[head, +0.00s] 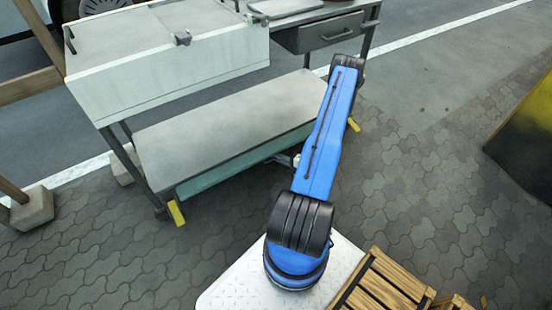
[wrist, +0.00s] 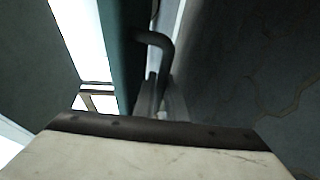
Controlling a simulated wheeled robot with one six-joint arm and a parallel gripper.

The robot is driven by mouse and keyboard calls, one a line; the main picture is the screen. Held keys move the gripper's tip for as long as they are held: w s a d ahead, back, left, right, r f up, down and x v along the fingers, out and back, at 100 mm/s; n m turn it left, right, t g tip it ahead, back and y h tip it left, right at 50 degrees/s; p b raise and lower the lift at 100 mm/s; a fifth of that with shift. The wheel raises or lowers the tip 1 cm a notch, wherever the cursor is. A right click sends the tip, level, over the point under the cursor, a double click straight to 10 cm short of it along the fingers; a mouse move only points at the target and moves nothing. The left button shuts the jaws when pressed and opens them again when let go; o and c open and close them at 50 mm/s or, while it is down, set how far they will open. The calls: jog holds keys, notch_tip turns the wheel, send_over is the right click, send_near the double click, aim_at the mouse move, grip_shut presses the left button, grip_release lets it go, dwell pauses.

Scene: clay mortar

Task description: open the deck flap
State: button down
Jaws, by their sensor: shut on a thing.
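The bench's lower deck has a wide pale grey panel (head: 215,130) with a teal front face (head: 245,160); I take this panel for the deck flap. It looks close to level, and I cannot tell whether it is raised at all. My gripper, mostly hidden behind my blue arm in the head view, is at the right part of that front edge. In the wrist view my gripper (wrist: 160,98) is shut on a dark curved handle (wrist: 160,42) beside a teal face (wrist: 128,55). The handle's far end is hard to make out in shadow.
Above the deck stands a pale box (head: 175,65) with a latch (head: 182,38), and a grey drawer (head: 325,32) is at the right. Yellow feet (head: 176,213) stand on the paving. A wooden crate (head: 385,285) is near my base.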

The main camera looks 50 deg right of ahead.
jog(key=shift+s+r, duration=0.1)
jog(key=shift+r, duration=0.05)
jog(key=c, duration=1.8)
grip_release()
jog(key=s+d, duration=0.1)
jog(key=s, duration=0.4)
jog(key=s+d+r, duration=0.1)
jog(key=s, duration=0.5)
jog(key=s+r, duration=0.1)
jog(key=s, duration=0.5)
jog(key=shift+d+r, duration=0.2)
jog(key=shift+d, duration=0.2)
